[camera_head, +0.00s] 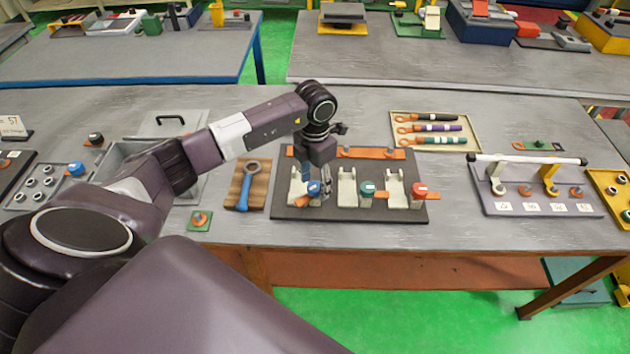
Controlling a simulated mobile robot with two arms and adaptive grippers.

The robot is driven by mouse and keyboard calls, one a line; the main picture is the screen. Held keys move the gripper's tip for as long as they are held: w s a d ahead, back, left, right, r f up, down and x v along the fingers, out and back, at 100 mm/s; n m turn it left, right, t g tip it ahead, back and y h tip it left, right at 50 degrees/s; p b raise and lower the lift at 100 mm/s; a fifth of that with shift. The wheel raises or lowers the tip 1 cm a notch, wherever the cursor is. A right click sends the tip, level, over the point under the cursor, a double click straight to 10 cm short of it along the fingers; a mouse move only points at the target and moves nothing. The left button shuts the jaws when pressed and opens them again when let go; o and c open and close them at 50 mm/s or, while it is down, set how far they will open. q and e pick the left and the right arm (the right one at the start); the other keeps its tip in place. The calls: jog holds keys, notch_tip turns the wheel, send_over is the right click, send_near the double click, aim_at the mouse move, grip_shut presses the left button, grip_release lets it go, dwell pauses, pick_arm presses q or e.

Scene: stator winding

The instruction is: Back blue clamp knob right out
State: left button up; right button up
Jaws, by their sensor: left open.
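The blue clamp knob (313,188) is at the front of the leftmost clamp on a dark baseplate (350,214). The dark baseplate carries three pale clamps in a row; a teal knob (367,189) is on the middle one and a red knob (419,190) on the right one. My left gripper (319,187) points down over the leftmost clamp, its open fingers at the blue knob. Whether the fingers touch the knob cannot be told. My arm and gripper hide part of that clamp. My right gripper is not in view.
A blue-handled ring wrench (246,187) lies on a wooden board left of the baseplate. A small green plate with an orange part (200,219) lies near the front edge. A tray of wrapped tools (435,146) is behind right. A white-barred rack (530,160) stands farther right.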

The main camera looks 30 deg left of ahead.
pick_arm(q)
jog(key=c, duration=1.1)
